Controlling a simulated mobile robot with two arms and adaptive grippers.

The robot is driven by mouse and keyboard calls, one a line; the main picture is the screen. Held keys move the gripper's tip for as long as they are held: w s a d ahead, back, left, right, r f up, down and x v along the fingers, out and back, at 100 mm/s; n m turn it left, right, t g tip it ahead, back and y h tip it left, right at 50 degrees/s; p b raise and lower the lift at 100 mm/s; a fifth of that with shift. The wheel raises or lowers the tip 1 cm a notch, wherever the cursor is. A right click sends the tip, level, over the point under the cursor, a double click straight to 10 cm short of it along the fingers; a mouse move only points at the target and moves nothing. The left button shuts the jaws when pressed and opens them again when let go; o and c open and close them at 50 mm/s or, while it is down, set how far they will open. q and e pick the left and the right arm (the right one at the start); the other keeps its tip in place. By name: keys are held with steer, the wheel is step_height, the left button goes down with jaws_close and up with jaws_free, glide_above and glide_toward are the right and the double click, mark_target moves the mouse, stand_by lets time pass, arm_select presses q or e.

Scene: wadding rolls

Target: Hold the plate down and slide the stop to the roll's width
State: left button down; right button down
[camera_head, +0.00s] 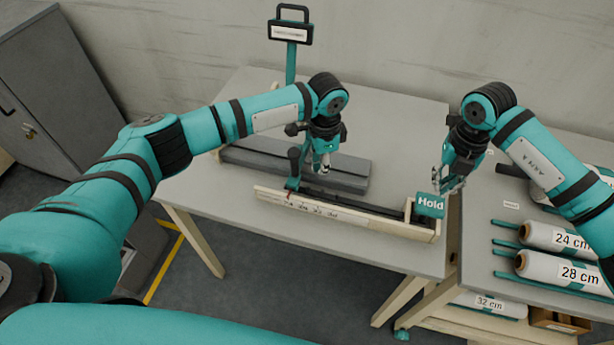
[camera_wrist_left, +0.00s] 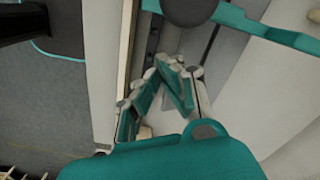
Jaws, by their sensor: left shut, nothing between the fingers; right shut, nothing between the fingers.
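The long cream rail with a printed scale (camera_head: 345,212) lies along the front of the grey table. The teal stop with a dark knob (camera_head: 295,168) stands near the rail's left end. The teal plate marked "Hold" (camera_head: 430,206) is at its right end. My left gripper (camera_head: 322,172) is shut and empty, just right of the stop; its fingers (camera_wrist_left: 175,85) show close together in the left wrist view, near a teal bar (camera_wrist_left: 270,32). My right gripper (camera_head: 446,188) is shut, right beside or over the Hold plate; I cannot tell whether it touches.
A dark grey slab (camera_head: 345,172) lies behind the rail. White rolls labelled 24 cm (camera_head: 545,236), 28 cm (camera_head: 550,268) and 32 cm (camera_head: 488,303) lie at the right. A grey cabinet (camera_head: 50,90) stands left.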

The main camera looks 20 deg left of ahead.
step_height(320, 180, up, 9)
steer(key=p, duration=0.9)
steer(key=shift+r, duration=0.15)
stand_by(0.5)
